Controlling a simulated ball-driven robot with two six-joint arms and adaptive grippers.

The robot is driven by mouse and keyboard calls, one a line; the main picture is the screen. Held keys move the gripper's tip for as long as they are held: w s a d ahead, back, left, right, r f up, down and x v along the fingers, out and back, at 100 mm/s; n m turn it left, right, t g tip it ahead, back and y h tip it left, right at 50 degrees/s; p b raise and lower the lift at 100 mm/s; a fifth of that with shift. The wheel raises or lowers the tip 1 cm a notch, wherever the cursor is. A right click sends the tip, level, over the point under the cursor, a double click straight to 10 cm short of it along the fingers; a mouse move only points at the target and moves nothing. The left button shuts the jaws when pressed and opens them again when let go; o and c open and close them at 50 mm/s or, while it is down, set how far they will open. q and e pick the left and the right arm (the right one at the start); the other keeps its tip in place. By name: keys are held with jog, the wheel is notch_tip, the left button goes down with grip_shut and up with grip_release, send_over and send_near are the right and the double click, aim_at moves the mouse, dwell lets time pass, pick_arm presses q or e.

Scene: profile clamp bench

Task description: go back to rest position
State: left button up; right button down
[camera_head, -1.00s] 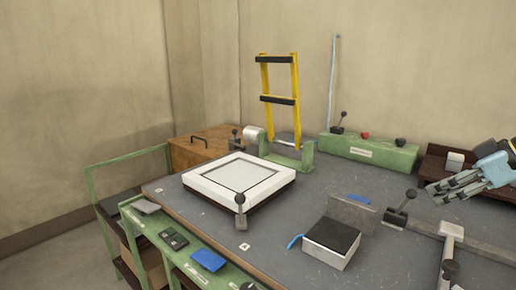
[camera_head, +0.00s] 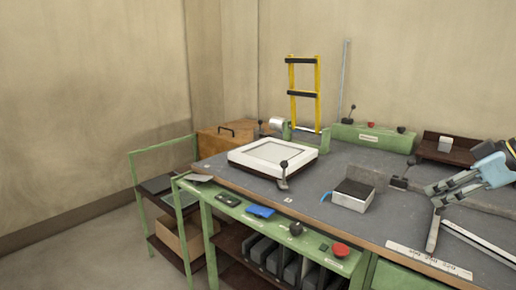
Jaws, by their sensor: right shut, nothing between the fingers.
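My right gripper (camera_head: 452,192) is at the right side of the head view, above the right part of the grey bench top (camera_head: 400,219). Its grey fingers point left and are shut with nothing between them. My left gripper is not in view.
A white framed panel (camera_head: 272,156) lies on the bench, with a black-knobbed lever (camera_head: 283,175) at its front corner. A green control block (camera_head: 372,138) and a yellow frame (camera_head: 304,92) stand at the back. A green rack (camera_head: 230,207) with a red button (camera_head: 340,249) runs along the front.

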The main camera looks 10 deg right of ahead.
jog(key=s+a+f+m+g+h+b, duration=0.15)
jog(key=s+f, duration=0.45)
jog(key=f, duration=0.9)
jog(key=s+f+m+g+b, duration=0.1)
jog(key=s+f+m+b, duration=0.3)
jog(key=f, duration=1)
jog(key=s+a+f+m+g+h+b, duration=0.1)
jog(key=s+f, duration=0.6)
jog(key=f, duration=0.8)
pick_arm(q)
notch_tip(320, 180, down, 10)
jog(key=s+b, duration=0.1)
jog(key=b, duration=0.2)
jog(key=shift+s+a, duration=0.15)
pick_arm(e)
jog(key=s+a+f+g+h, duration=0.1)
jog(key=s+a+f, duration=0.2)
jog(key=s+f, duration=0.3)
jog(key=s+a+f+h, duration=0.1)
jog(key=s+a+f, duration=0.3)
jog(key=s, duration=0.8)
jog(key=s+a+f+n+g+h, duration=0.1)
jog(key=s+a+f, duration=0.3)
jog(key=s+f, duration=0.5)
jog(key=shift+s+a+g, duration=0.2)
jog(key=shift+s+g, duration=0.15)
jog(key=shift+s, duration=0.25)
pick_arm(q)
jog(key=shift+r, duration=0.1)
